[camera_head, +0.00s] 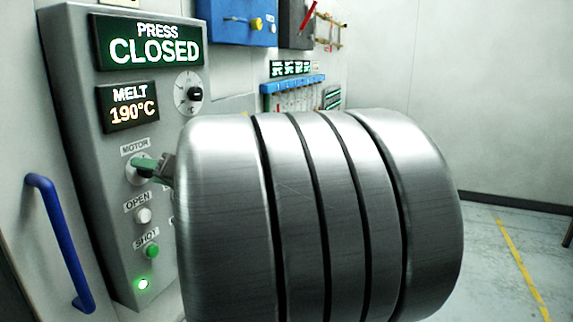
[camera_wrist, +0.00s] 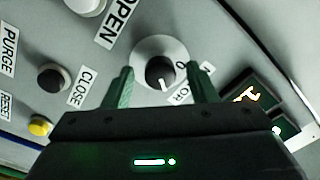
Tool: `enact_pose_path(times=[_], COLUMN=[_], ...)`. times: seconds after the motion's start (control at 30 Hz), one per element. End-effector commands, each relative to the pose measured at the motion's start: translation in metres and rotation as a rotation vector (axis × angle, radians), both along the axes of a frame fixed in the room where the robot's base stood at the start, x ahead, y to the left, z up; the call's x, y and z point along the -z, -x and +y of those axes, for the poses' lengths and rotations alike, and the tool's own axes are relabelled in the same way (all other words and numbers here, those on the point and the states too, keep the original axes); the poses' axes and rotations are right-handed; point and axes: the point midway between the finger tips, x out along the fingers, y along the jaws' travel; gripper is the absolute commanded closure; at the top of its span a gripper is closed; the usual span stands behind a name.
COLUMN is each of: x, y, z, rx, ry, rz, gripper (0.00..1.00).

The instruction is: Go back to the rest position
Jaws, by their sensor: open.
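My gripper (camera_wrist: 163,80) is open, with its two green fingers on either side of the black motor knob (camera_wrist: 160,72) in the wrist view. The knob sits on a pale round dial, and its white pointer mark shows. I cannot tell whether the fingers touch it. In the head view my gripper (camera_head: 148,167) is at the motor dial on the grey control panel (camera_head: 75,90), mostly hidden behind my large banded steel arm.
The panel has a press display reading CLOSED (camera_head: 150,45), a melt display (camera_head: 130,106), an open button (camera_head: 143,215) and a green shot button (camera_head: 152,251). A blue handle (camera_head: 60,240) stands out at left. Free floor (camera_head: 500,270) lies at right.

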Motion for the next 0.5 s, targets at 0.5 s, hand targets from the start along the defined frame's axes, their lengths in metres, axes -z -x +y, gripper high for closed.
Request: enact_pose_path(times=[0.5], x=[-0.0030], y=[0.0000], z=[-0.0004], rx=[0.000], ry=[0.129], rz=[-0.308], gripper=[0.48])
